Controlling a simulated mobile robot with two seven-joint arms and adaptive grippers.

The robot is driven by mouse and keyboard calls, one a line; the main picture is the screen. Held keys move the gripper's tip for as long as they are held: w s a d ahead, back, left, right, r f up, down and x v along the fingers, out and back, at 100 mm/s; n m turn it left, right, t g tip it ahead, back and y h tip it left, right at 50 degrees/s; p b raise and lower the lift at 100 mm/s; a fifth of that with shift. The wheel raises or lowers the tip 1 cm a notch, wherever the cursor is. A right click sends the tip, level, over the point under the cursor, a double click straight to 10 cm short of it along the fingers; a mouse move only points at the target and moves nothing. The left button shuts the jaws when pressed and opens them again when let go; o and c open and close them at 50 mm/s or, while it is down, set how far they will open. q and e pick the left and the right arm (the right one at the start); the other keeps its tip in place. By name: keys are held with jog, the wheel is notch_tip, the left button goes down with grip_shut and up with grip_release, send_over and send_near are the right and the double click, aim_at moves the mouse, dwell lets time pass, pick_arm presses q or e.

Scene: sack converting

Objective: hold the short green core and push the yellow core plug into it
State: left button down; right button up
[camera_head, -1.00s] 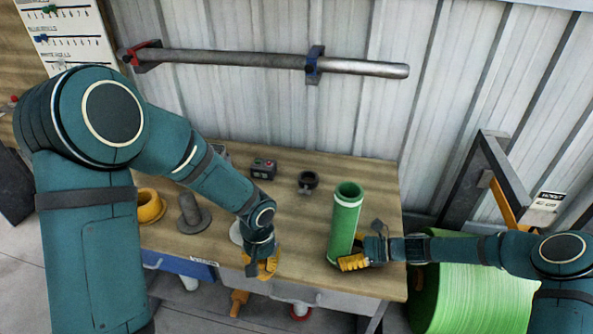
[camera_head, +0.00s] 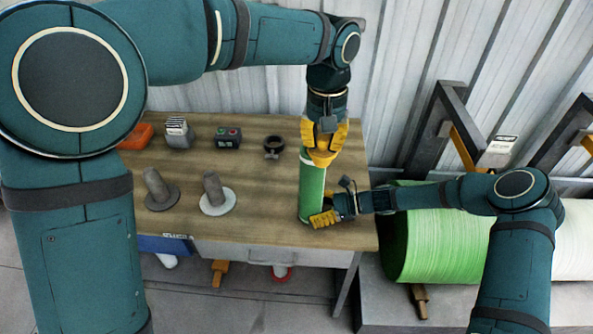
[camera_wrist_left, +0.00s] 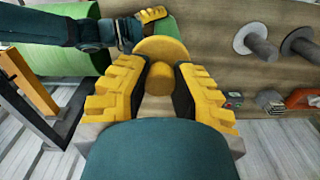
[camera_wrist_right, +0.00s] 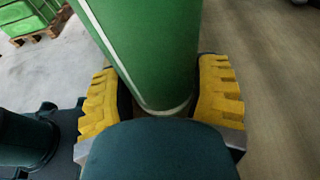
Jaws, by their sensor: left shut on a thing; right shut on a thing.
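The short green core (camera_head: 312,187) stands upright near the right end of the workbench. My right gripper (camera_head: 325,216) is shut on its lower part; the right wrist view shows the core (camera_wrist_right: 150,50) between the fingers. My left gripper (camera_head: 324,152) points down over the core's top. In the left wrist view it is shut on the yellow core plug (camera_wrist_left: 165,48), whose round flange faces the core (camera_wrist_left: 160,27). In the head view the fingers hide the plug and the core's top rim, so I cannot tell how far the plug sits inside.
Two grey pegs on round bases (camera_head: 160,190) (camera_head: 214,194) stand left on the workbench (camera_head: 255,225). A dark ring clamp (camera_head: 273,146), a button box (camera_head: 228,138) and an orange item (camera_head: 135,137) line its back. A large green roll (camera_head: 440,240) lies at right.

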pick_arm(q)
jog(key=shift+n, duration=0.3)
jog(key=r, duration=0.1)
jog(key=w+r, duration=0.1)
jog(key=d+r, duration=0.1)
jog(key=r, duration=0.1)
jog(key=shift+w+r, duration=0.1)
jog(key=shift+w, duration=0.25)
jog(key=shift+n, duration=0.5)
jog(key=w+a, duration=0.1)
jog(key=w+a+r, duration=0.1)
jog(key=w, duration=0.1)
jog(key=shift+a, duration=0.35)
notch_tip(320, 180, down, 8)
jog(key=shift+f, duration=0.1)
jog(key=c, duration=0.9)
grip_release()
jog(key=shift+o, duration=0.2)
